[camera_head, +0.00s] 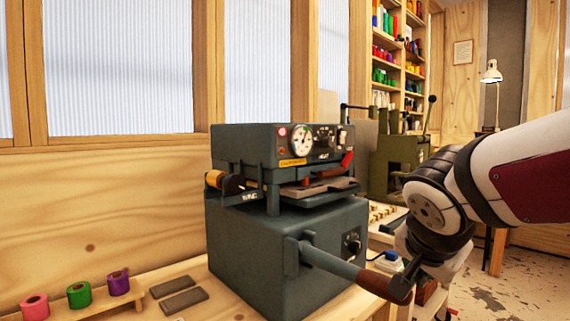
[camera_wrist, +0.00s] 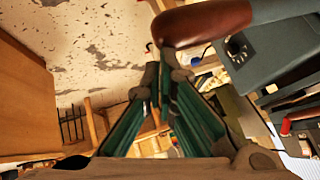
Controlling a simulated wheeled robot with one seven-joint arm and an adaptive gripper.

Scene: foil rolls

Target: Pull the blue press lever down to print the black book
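The press (camera_head: 290,245) is a dark grey machine with a gauge on its upper head. Its lever (camera_head: 330,262) is a blue-grey arm at the front right, low and sloping down to the right, with a red-brown handle (camera_head: 386,285). The handle also shows large at the top of the wrist view (camera_wrist: 205,22). My gripper (camera_head: 410,275) is right at the handle's end. In the wrist view its fingers (camera_wrist: 158,75) converge just below the handle, which is not clearly between them. Contact is unclear.
Pink, green and purple foil rolls (camera_head: 78,294) stand on a wooden rack at lower left, beside two dark blocks (camera_head: 182,298). A green machine (camera_head: 395,160) stands behind the press. Open floor (camera_head: 500,295) lies to the right.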

